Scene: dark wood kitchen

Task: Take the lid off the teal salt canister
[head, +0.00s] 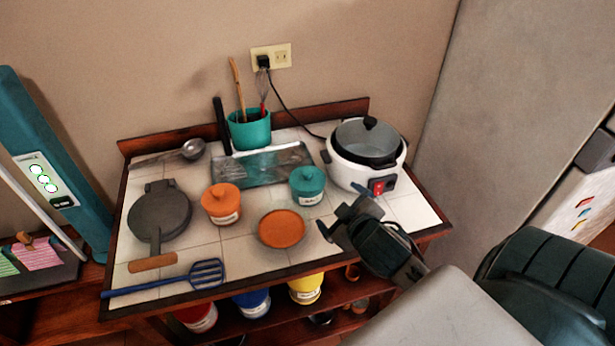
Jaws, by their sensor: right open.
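The teal salt canister (308,192) stands upright on the tiled counter, left of the rice cooker, with its teal knobbed lid (307,176) on top. A pale label shows on its front, too small to read. My right gripper (343,214) is open and empty, to the right of and nearer than the canister, its fingers pointing up and left toward it. The fingers look apart from the canister. My left gripper is not in view.
A white rice cooker (345,176) stands close to the canister's right. An orange canister (221,209), orange plate (281,230) and metal tray (262,168) surround it. A teal utensil pot (250,131) stands behind. A black pan (160,212) and blue spatula (190,277) lie left.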

